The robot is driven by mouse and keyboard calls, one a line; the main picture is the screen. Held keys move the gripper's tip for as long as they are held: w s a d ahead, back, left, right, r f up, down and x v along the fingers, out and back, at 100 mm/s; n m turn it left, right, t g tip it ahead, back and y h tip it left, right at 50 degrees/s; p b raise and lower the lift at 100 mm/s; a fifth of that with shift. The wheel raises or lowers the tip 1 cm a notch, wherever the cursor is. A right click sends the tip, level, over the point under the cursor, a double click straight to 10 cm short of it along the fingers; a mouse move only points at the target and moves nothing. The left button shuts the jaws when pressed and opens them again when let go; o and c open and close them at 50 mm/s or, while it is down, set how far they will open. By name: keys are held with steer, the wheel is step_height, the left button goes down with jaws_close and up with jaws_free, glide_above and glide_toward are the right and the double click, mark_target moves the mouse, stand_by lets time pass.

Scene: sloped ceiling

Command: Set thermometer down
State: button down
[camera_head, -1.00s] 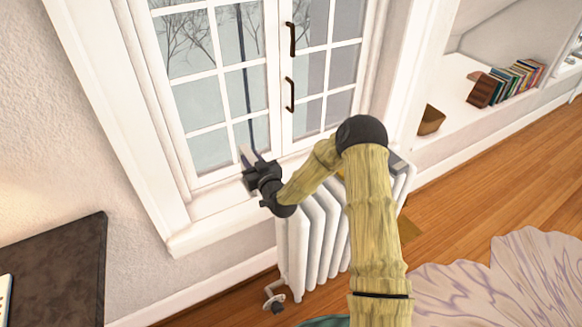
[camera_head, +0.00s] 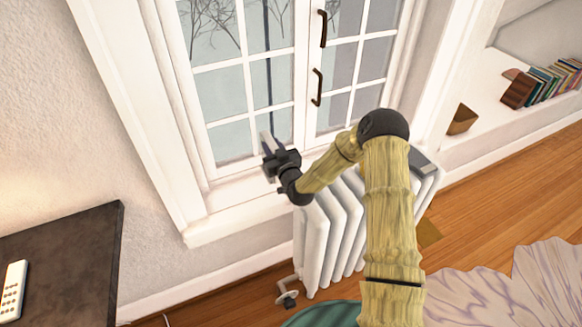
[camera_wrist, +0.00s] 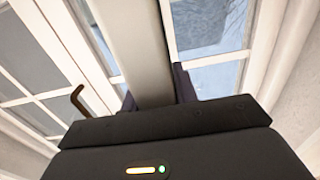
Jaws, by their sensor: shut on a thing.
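My gripper (camera_head: 270,156) is shut on a long, flat grey-beige bar, which is the thermometer (camera_wrist: 138,50). In the wrist view the bar runs up from between the dark fingers to the top edge. In the head view the thermometer (camera_head: 266,143) sticks up from the gripper as a small grey piece. The gripper is in front of the lower window panes, near the white sill (camera_head: 240,216). Any marks or display on the thermometer cannot be made out.
A dark table (camera_head: 75,255) stands at the lower left, with a white remote-like item (camera_head: 13,285) on it and bare room around it. A white radiator (camera_head: 325,235) stands below the window, partly behind my arm. Books (camera_head: 548,80) and a brown bowl (camera_head: 462,119) are at the right.

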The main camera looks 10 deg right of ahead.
step_height(320, 180, down, 4)
steer(key=shift+f, duration=0.1)
steer(key=shift+f, duration=1.8)
steer(key=shift+f+b, duration=0.2)
steer(key=shift+b, duration=0.1)
steer(key=c, duration=1.1)
jaws_free()
steer(key=shift+r, duration=0.1)
